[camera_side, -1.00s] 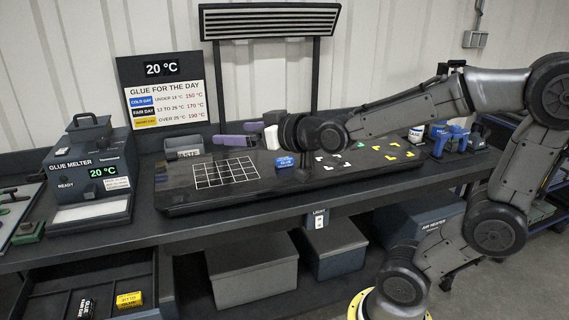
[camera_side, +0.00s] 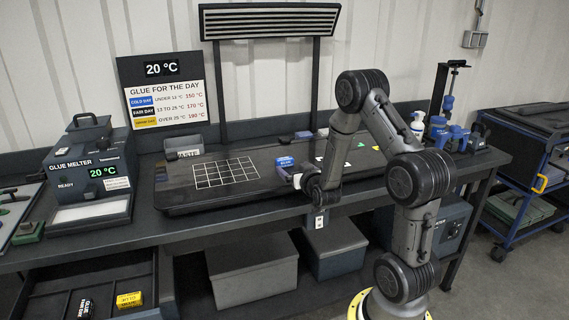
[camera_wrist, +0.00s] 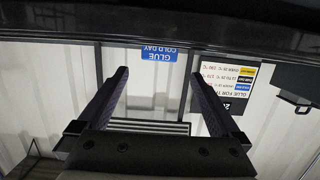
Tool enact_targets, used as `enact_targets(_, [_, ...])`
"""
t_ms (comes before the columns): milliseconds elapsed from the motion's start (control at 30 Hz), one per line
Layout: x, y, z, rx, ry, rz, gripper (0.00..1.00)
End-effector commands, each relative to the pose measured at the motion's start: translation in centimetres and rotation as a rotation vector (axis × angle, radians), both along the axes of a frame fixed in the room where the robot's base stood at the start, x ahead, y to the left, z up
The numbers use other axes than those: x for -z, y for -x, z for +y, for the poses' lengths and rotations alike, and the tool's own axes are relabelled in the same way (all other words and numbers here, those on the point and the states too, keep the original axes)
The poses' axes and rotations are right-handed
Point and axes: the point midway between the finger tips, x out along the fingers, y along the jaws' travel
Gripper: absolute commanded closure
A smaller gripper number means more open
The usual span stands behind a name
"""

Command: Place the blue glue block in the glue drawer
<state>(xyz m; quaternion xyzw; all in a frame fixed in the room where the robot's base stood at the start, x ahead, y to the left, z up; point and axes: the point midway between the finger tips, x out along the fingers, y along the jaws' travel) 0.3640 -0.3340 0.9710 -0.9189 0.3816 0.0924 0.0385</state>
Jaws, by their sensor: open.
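The blue glue block (camera_side: 285,163) sits on the dark bench top, right of the white grid. It also shows upside down in the wrist view (camera_wrist: 156,54), a little beyond and between my fingertips. My gripper (camera_side: 288,177) is low at the bench's front edge, just in front of the block. In the wrist view my gripper (camera_wrist: 160,74) is open, with nothing between its purple fingers. The glue drawer (camera_side: 62,292) is pulled out at the lower left. It holds a black glue block (camera_side: 87,308) and a yellow glue block (camera_side: 129,299).
The glue melter (camera_side: 92,170) stands on the bench at the left, above the drawer. A board (camera_side: 163,93) reads 20 °C and lists glue by day. A waste bin (camera_side: 187,151) is at the back. Bottles and blue tools (camera_side: 447,134) stand at the right end.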

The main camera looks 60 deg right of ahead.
Motion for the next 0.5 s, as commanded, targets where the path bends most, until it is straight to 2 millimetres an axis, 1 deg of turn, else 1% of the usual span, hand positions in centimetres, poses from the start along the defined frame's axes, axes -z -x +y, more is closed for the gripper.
enact_targets(33, [0.3, -0.7, -0.7, 0.000, -0.001, 0.001, 0.00])
enact_targets(100, [0.5, -1.6, -1.6, 0.000, 0.000, 0.000, 0.00])
enact_targets(200, [0.7, -2.6, -2.6, 0.000, 0.000, 0.000, 0.00])
enact_targets(500, [1.2, -4.0, -4.1, -0.001, 0.000, 0.000, 0.00])
